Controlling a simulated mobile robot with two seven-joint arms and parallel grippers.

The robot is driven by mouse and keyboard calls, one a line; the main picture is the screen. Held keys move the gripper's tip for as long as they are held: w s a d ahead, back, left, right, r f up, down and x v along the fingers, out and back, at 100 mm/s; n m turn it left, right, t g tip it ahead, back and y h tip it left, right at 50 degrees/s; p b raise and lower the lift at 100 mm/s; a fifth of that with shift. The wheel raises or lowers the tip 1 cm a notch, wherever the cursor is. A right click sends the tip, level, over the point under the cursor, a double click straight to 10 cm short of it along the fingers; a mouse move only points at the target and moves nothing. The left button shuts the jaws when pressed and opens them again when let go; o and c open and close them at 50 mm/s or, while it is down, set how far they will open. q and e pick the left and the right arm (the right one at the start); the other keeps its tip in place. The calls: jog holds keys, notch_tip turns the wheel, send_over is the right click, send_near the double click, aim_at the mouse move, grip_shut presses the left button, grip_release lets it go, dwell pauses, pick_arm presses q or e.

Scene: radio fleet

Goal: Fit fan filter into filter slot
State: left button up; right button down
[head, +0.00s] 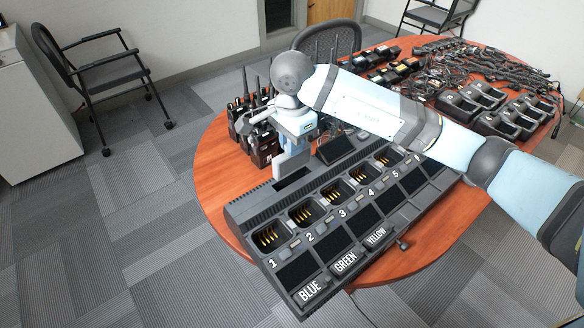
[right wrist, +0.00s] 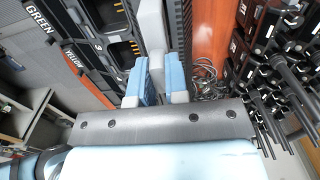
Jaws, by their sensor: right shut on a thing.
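The fan filter (head: 291,165) is a flat light-grey panel held roughly upright over the back edge of the multi-bay charger (head: 250,205). My right gripper (head: 296,152) is shut on its upper part. In the right wrist view the filter (right wrist: 152,35) sits between the two blue fingers of the right gripper (right wrist: 156,80). The filter slot (head: 292,180) is a dark opening in the charger's rear strip, just beside and below the filter's lower edge. I cannot tell whether that edge is touching the charger. My left gripper is not in view.
Several black radios (head: 262,145) with antennas stand close behind my right gripper on the wooden table (head: 212,165). A dark square panel (head: 336,149) lies farther along the charger's back. Chargers (head: 470,105) and tangled cables fill the table's far right.

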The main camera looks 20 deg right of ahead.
aim_at(292, 167)
notch_tip(292, 167, down, 7)
jog(key=shift+f, duration=0.2)
jog(key=shift+f+b, duration=0.1)
jog(key=shift+b, duration=0.2)
jog(key=c, duration=1.1)
grip_release()
notch_tip(292, 167, up, 12)
jog(key=shift+r+p, duration=0.15)
jog(key=shift+p, duration=0.25)
jog(key=shift+s, duration=0.1)
